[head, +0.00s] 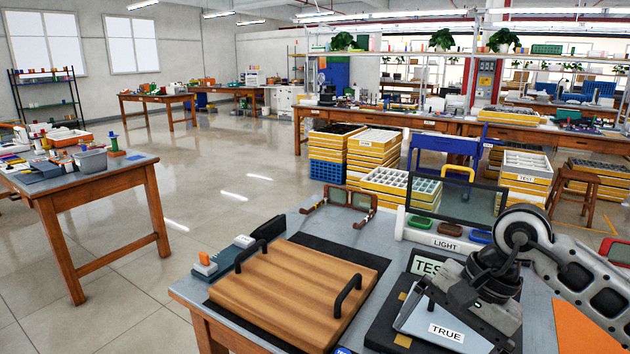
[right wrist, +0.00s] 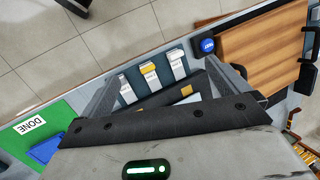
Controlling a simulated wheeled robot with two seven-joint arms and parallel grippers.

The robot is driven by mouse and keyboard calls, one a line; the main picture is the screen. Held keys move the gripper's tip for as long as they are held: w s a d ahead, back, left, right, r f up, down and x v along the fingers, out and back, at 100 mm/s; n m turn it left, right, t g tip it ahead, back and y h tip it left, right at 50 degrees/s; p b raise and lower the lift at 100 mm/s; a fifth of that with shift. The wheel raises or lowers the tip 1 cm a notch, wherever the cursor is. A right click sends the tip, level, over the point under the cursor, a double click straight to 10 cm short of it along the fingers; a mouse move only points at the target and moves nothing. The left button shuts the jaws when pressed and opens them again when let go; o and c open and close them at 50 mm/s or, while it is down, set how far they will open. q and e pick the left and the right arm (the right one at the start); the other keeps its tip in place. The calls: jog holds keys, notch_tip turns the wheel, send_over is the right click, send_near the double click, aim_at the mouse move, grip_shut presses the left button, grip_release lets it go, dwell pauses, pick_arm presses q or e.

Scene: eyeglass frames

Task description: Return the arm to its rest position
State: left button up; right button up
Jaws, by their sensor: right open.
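My right arm (head: 570,262) comes in from the right in the head view. Its gripper (head: 440,300) hangs over the dark test pad (head: 383,335) and the grey plate labelled TRUE (head: 412,318). In the right wrist view the right gripper (right wrist: 165,75) has its two fingers wide apart, with nothing held between them. The brown eyeglass frame (head: 348,199) stands at the back of the table, away from the gripper. My left gripper is not in view.
A wooden board with black handles (head: 285,290) fills the table's left part. A LIGHT box (head: 440,240) stands behind the gripper. A row of switches (right wrist: 150,75), a blue button (right wrist: 208,45) and a green DONE mat (right wrist: 35,130) show in the wrist view.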

jog(key=s+a+r+m+y, duration=0.2)
jog(key=s+a+m+y, duration=0.2)
jog(key=a+m+y, duration=0.4)
jog(key=s+a+r+m+y, duration=0.2)
jog(key=s+a+m+y, duration=0.1)
jog(key=a+m+y, duration=0.5)
jog(key=w+d+f+m+t+h, duration=0.1)
jog(key=d+f+m+t+h, duration=0.4)
jog(key=m, duration=0.7)
jog(key=w+d+f+m+t+h, duration=0.1)
jog(key=f+m+t+h, duration=0.4)
jog(key=m, duration=0.6)
jog(key=w+d+f+m+t+h, duration=0.1)
jog(key=d+f+m+t+h, duration=0.15)
jog(key=m+t, duration=0.7)
jog(key=s+d+f+m+g+h, duration=0.2)
jog(key=s+f+m+g, duration=0.2)
jog(key=s+f+m, duration=0.1)
jog(key=s+d+f+m+g+h, duration=0.1)
jog(key=s+f+m+g+h, duration=0.1)
jog(key=s+f+m+g, duration=0.3)
notch_tip(320, 180, down, 4)
jog(key=m, duration=0.3)
jog(key=shift+d+r, duration=0.25)
jog(key=shift+d, duration=0.1)
